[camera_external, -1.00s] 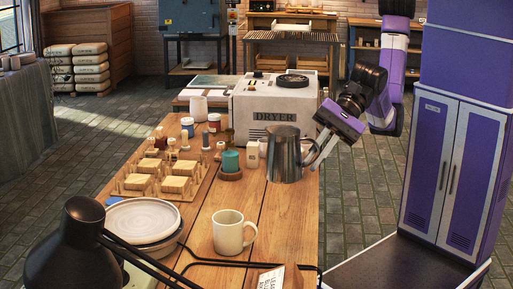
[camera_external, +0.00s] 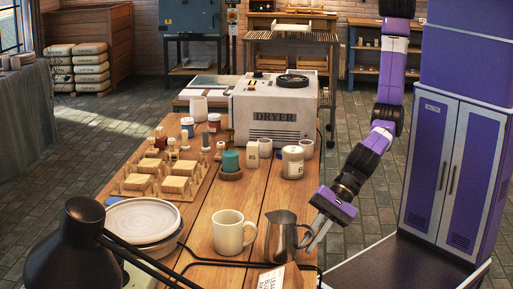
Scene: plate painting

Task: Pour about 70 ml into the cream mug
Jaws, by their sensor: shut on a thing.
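The cream mug (camera_external: 228,236) stands upright on the wooden table, its handle toward the right. A grey metal pitcher (camera_external: 281,240) is just right of the mug, upright, with a narrow gap between them. My gripper (camera_external: 312,234) is shut on the pitcher's handle from the right. I cannot tell whether the pitcher touches the table or hangs just above it. The inside of the pitcher and its contents are hidden, and so is the inside of the mug.
A black lamp (camera_external: 84,245) fills the front left, beside stacked plates (camera_external: 144,220). A sign (camera_external: 270,280) stands in front of the pitcher. A wooden rack (camera_external: 150,190), a teal candle-like piece (camera_external: 230,161), jars (camera_external: 292,162) and a dryer (camera_external: 275,112) are farther back. Bare table (camera_external: 240,195) lies behind the mug.

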